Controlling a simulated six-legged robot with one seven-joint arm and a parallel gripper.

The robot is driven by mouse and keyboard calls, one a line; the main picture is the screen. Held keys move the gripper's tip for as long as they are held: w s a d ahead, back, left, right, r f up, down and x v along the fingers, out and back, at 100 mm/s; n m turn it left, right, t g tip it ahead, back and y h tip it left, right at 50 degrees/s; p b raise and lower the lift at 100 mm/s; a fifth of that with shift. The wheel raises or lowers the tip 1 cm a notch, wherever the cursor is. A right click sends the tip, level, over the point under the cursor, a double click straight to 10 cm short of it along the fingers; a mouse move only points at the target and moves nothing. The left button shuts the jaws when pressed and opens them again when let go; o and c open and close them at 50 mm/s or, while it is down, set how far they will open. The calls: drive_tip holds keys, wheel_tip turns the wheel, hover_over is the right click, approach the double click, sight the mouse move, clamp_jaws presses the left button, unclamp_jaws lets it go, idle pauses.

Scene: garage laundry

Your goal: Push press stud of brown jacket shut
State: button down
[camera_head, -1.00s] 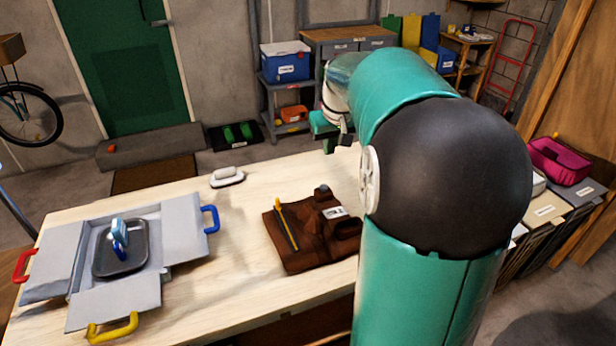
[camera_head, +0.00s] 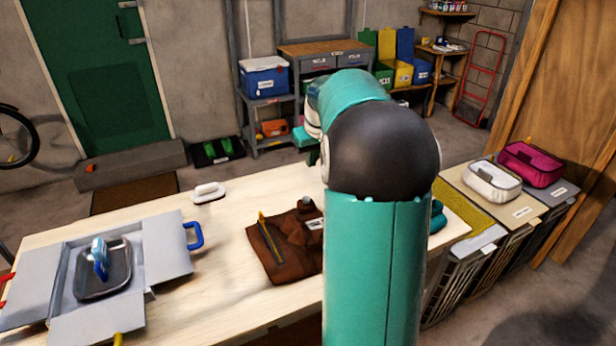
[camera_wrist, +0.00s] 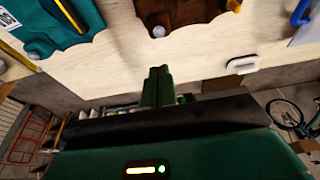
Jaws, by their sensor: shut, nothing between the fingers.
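The brown jacket (camera_head: 268,258) lies flat on the table, with a yellow strip and a white label on it. A small round grey piece, apparently its press stud (camera_head: 308,203), sits at its far edge. My arm hides the jacket's right part. In the wrist view the jacket (camera_wrist: 190,12) shows at the top, with the round pale stud (camera_wrist: 158,31) at its edge. My gripper (camera_wrist: 158,82) is shut and empty, apart from the jacket, below the stud in that picture. In the head view my arm mostly hides the gripper. Whether the stud is closed cannot be told.
A teal garment (camera_wrist: 60,28) lies beside the jacket. A white-handled brush-like object (camera_head: 208,192) lies near the table's far edge. A grey open case (camera_head: 165,245) with a tray (camera_head: 90,285) is at left. Lidded bins (camera_head: 490,250) stand at right.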

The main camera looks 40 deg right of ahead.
approach(306, 199)
drive_tip(key=x, duration=0.5)
drive_tip(key=shift+w+d+f, duration=0.1)
drive_tip(key=shift+w+d, duration=0.2)
drive_tip(key=shift+w, duration=0.2)
drive_tip(key=shift+f, duration=0.6)
drive_tip(key=shift+s+f, duration=0.15)
drive_tip(key=shift+f, duration=1.05)
drive_tip(key=shift+a, duration=0.1)
drive_tip(key=shift+r, duration=0.25)
drive_tip(key=w+d+v, duration=0.1)
drive_tip(key=v, duration=1.3)
drive_tip(key=shift+w+a+r, duration=0.2)
drive_tip(key=shift+r, duration=0.1)
